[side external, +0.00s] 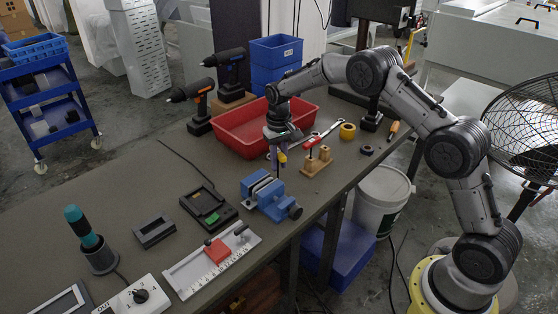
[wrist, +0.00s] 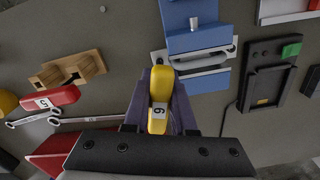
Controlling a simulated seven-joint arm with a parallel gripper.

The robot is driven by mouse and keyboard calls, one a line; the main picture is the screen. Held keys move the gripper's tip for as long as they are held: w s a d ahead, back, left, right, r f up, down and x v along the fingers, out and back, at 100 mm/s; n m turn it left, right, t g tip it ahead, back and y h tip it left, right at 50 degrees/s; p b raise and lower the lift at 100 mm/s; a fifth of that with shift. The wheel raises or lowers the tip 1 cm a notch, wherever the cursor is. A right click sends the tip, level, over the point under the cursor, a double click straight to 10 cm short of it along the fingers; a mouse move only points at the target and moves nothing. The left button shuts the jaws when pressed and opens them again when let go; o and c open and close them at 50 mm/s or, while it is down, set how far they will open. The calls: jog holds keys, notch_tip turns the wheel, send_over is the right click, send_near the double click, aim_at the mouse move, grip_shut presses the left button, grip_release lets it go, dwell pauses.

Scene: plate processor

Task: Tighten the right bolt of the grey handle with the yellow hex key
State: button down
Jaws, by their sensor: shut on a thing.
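My gripper (wrist: 162,105) is shut on the yellow hex key (wrist: 160,85), whose handle has a numbered white label. It holds the key above the bench, on the red-bin side of the blue vise (wrist: 195,40). In the side view the yellow key (side external: 282,158) hangs below my gripper (side external: 276,150), up and right of the vise (side external: 268,194). The key's tip is hidden in the wrist view.
A wooden holder (side external: 316,162) stands right of the vise, with a red-handled key (wrist: 50,103) and a wrench (wrist: 30,118) near it. The red bin (side external: 235,130) is behind. A black device with a green part (side external: 209,208) lies left of the vise.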

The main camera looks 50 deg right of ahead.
jog(key=m, duration=0.5)
jog(key=shift+a+f+m, duration=0.1)
jog(key=shift+a+m, duration=0.1)
jog(key=shift+m, duration=0.1)
jog(key=m, duration=0.4)
jog(key=shift+w+m, duration=0.2)
jog(key=shift+m, duration=0.2)
jog(key=m, duration=0.4)
jog(key=shift+w+m, duration=0.15)
jog(key=shift+m, duration=0.25)
jog(key=shift+w+m, duration=0.15)
jog(key=shift+m, duration=2.65)
jog(key=shift+r, duration=2.1)
